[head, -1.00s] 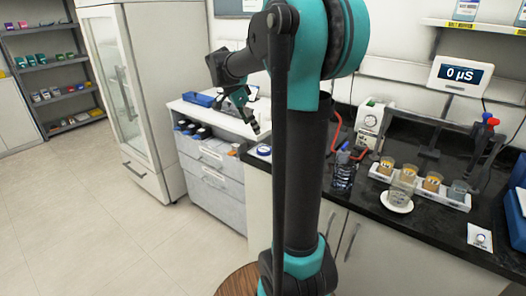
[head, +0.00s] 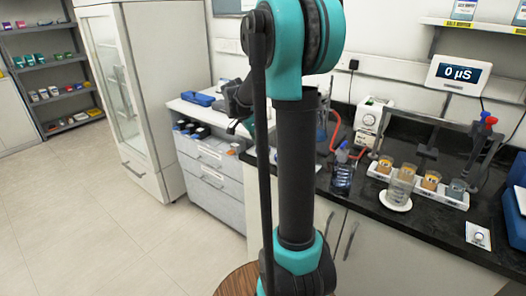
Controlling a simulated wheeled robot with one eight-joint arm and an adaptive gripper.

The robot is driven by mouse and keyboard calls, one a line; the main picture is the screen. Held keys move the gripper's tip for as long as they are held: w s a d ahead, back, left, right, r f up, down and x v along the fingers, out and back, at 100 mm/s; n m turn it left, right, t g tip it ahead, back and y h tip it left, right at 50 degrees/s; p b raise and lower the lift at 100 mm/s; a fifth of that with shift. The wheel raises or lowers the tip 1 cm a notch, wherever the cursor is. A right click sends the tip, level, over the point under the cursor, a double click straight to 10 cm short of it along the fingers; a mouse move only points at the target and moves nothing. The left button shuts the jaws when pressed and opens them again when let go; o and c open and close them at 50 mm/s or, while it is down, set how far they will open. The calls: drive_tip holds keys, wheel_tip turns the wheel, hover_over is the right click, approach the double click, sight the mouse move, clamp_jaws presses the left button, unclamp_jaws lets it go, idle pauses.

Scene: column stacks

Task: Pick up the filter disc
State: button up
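My gripper (head: 233,128) hangs over the left end of the black counter, near the drawer unit. My own arm column hides part of it, and its fingers are too small and dark to tell open from shut. I cannot make out the filter disc for certain. A small round white thing that showed on the counter's left end earlier is now hidden behind my arm. A white round plate (head: 396,206) lies on the counter with a clear beaker (head: 400,186) standing on it.
A blue-capped bottle (head: 342,172) stands near the counter's front edge. A white rack (head: 422,190) holds several amber cups. A white device (head: 370,117) with red tubing and a dark stand (head: 472,155) are behind. A blue tray (head: 198,98) lies on the drawer unit (head: 215,165).

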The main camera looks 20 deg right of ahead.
drive_tip(key=shift+c, duration=0.5)
drive_tip(key=c, duration=0.9)
drive_tip(key=shift+o, duration=0.2)
drive_tip(key=shift+r, duration=0.15)
